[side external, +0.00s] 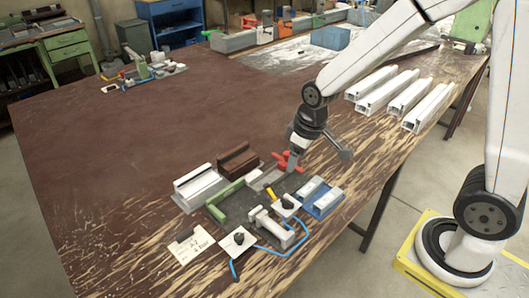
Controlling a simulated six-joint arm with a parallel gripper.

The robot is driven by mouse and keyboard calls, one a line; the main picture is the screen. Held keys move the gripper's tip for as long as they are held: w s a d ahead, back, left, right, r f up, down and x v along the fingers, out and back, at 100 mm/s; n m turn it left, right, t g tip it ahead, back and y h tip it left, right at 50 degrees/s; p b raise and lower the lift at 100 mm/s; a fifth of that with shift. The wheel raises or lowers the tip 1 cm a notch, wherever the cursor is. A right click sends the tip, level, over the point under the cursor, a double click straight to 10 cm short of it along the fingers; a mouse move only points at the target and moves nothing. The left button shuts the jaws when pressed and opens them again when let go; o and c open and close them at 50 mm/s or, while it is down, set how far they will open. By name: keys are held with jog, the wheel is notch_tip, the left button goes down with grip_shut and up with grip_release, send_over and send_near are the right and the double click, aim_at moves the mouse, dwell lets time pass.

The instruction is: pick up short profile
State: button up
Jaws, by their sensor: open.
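Several white hollow profiles lie side by side on the right part of the bench, behind my arm. Two look shorter: the leftmost profile (371,83) and the third profile (410,96). I cannot tell for sure which one counts as the short profile. My gripper (291,169) points down over the fixture area in the middle front of the bench, well to the left of and nearer than the profiles. It is open, and I see nothing held in it. Its fingertips are small and partly lost against red parts beside them.
Below my gripper stand clamp parts: a white-grey block (199,183), a brown block (238,161), a green bar (229,197) and a blue block (323,199). A blue hose (272,249) lies in front. The bench's left half (130,150) is mostly clear.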

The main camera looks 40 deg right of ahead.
jog(key=w+a+n+y, duration=0.1)
jog(key=w+a+n, duration=0.15)
jog(key=w, duration=0.45)
jog(key=w+a+n, duration=0.1)
jog(key=w+n, duration=0.2)
jog(key=w, duration=0.4)
jog(key=n+g+y, duration=0.2)
jog(key=n+y, duration=0.1)
jog(key=n, duration=0.5)
send_near(193, 173)
jog(key=shift+s+d+f, duration=0.2)
jog(key=shift+d+f, duration=0.05)
jog(key=shift+w+a+f+n, duration=0.4)
jog(key=shift+w+a+n, duration=0.2)
jog(key=shift+n, duration=0.45)
jog(key=shift+x, duration=1.3)
jog(key=shift+s, duration=0.1)
jog(key=shift+s+x, duration=0.1)
jog(key=shift+x, duration=1.2)
jog(key=shift+s+x, duration=0.15)
jog(key=shift+x, duration=1.15)
jog(key=shift+d+f, duration=0.1)
jog(key=shift+f, duration=0.05)
grip_shut()
